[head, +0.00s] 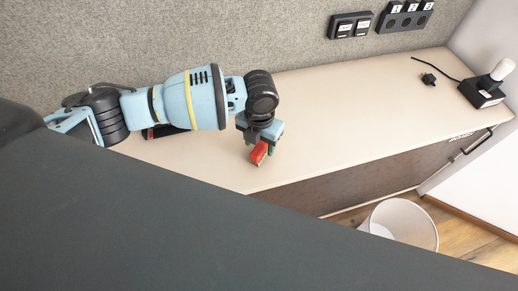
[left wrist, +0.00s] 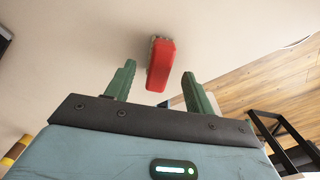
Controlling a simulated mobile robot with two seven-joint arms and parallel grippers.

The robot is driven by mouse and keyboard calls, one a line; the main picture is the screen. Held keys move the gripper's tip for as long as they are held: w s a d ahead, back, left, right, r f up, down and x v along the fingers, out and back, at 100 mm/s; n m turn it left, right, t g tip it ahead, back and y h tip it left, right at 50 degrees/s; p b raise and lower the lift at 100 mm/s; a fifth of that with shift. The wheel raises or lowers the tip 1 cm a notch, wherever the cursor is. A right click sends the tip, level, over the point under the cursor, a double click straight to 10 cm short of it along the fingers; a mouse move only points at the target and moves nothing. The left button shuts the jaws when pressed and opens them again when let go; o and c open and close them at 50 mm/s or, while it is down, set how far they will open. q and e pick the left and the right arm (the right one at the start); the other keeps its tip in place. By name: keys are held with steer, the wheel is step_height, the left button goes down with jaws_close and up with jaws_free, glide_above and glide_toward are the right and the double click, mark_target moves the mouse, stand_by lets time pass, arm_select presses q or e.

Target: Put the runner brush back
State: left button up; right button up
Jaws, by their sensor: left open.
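The runner brush (head: 259,153) is a small red block with a pale, bristly-looking edge, on or just above the beige cabinet top near its front edge. In the left wrist view the brush (left wrist: 160,64) shows between and just past the two green fingertips, with a gap on each side. My left gripper (head: 262,147) is open, pointing down at the brush and partly hiding it. The left gripper (left wrist: 158,75) holds nothing. I cannot tell the exact height of the brush over the surface. My right gripper is out of view.
A black and red object (head: 164,131) lies partly hidden under my left arm. A black box with a white bulb (head: 484,91) and a small dark plug (head: 428,79) stand at the right end of the cabinet top (head: 350,125). A white bin (head: 403,222) stands on the floor in front.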

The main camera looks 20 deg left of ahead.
mark_target(260, 148)
arm_select(q)
step_height(260, 148, up, 8)
steer(key=shift+f, duration=0.15)
stand_by(0.4)
steer(key=s+d+f+n+h, duration=0.1)
steer(key=d+f+n, duration=0.1)
steer(key=d, duration=0.1)
steer(key=s+d+f+n+h, duration=0.2)
steer(key=f, duration=0.1)
steer(key=s+d+f+n+h, duration=0.1)
steer(key=s+d+f+n, duration=0.1)
steer(key=d+f, duration=0.1)
steer(key=shift+d+f+n+t, duration=0.1)
steer(key=shift+d+n+t, duration=0.2)
steer(key=shift+d+t, duration=0.1)
steer(key=s+f+n+t+h, duration=0.4)
steer(key=s+f+n, duration=0.5)
steer(key=n, duration=0.8)
steer(key=s+a+f+n+t+y, duration=0.1)
steer(key=s+a+f+n+y, duration=0.1)
steer(key=s+a+n, duration=0.4)
steer(key=s+a+f+n+t+y, duration=0.2)
steer(key=s+a+n, duration=0.4)
steer(key=s+a, duration=0.3)
steer(key=shift+s+a+f+n+y, duration=0.2)
steer(key=shift+s+f+n+y, duration=0.35)
steer(key=shift+y, duration=0.55)
